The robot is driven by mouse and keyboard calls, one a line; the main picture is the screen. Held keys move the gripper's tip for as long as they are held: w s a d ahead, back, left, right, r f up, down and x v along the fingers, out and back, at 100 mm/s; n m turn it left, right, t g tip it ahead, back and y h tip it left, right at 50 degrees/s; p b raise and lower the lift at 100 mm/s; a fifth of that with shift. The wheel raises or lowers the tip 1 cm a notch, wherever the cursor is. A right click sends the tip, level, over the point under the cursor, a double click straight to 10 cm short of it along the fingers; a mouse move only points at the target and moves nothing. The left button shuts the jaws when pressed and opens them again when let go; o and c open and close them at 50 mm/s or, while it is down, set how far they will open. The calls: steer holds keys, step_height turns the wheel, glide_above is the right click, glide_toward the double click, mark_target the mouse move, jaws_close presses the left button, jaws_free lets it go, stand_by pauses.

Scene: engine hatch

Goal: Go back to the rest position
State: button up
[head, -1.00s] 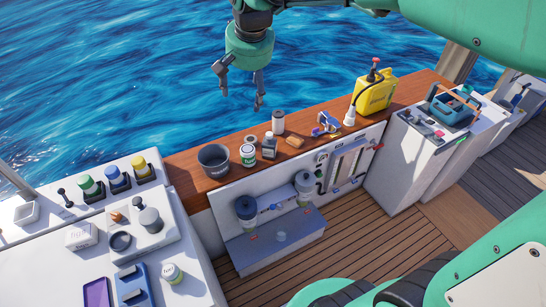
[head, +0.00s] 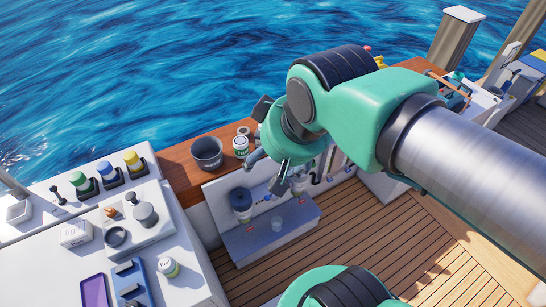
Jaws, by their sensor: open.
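My gripper (head: 265,172) is open, with its two grey fingers apart and pointing down and left. Nothing shows between the fingers. It hangs in front of the wooden ledge (head: 182,170), above the grey step unit (head: 262,240).
A dark bucket (head: 207,153) and a white-green can (head: 241,146) stand on the ledge, left of the gripper. A filter-like cylinder (head: 241,203) stands at the step unit. A white counter (head: 50,262) with bottles is at left. Open deck (head: 400,245) lies at right.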

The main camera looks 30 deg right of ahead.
steer(key=shift+s+f, duration=0.25)
steer(key=shift+s, duration=0.2)
step_height(320, 180, down, 4)
steer(key=b, duration=0.4)
